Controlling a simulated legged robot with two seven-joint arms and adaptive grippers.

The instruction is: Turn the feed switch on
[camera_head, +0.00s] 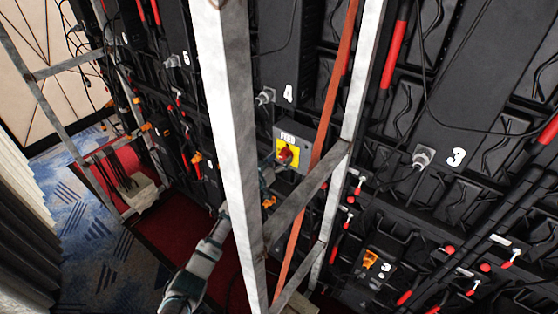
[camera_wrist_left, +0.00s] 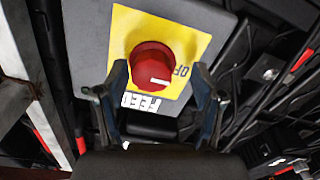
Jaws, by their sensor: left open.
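The feed switch is a red round knob (camera_head: 285,153) on a yellow plate on a grey box labelled FEED (camera_head: 291,133). The knob also shows in the left wrist view (camera_wrist_left: 151,62). The white mark on the knob points toward the word OFF (camera_wrist_left: 181,71) on the plate. My left gripper (camera_head: 270,168) is at the box, partly hidden behind a metal post in the head view. In the left wrist view my left gripper (camera_wrist_left: 161,80) is open, one finger on each side of the knob, with visible gaps. My right gripper is not in view.
A light metal post (camera_head: 228,140) and slanted frame bars (camera_head: 308,190) stand in front of the box. An orange-red strap (camera_head: 333,95) runs beside it. Black panels with cables (camera_head: 463,120) fill the wall behind. A patterned carpet (camera_head: 90,215) lies at lower left.

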